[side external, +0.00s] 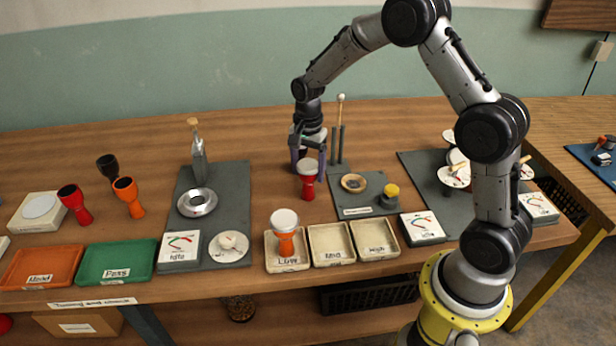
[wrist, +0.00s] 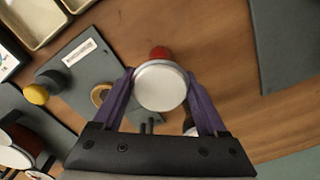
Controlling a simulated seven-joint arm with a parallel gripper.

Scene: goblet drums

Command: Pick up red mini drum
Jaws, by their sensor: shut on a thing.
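The red mini drum (side external: 307,185) is a small goblet drum with a white head, upright near the middle of the table, left of a dark mat. My gripper (side external: 308,168) points down over it, with a purple finger on either side of its upper part. In the wrist view the round white head of the drum (wrist: 161,86) sits between the two fingers of my gripper (wrist: 160,76), which are shut on it. A bit of red body shows beyond the head. I cannot tell whether its foot touches the table.
Two upright rods and a mallet (side external: 340,125) stand just right of my gripper. An orange drum (side external: 286,243) stands in the "Low" tray, beside two empty trays (side external: 332,245). Another red drum (side external: 75,205) stands far left.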

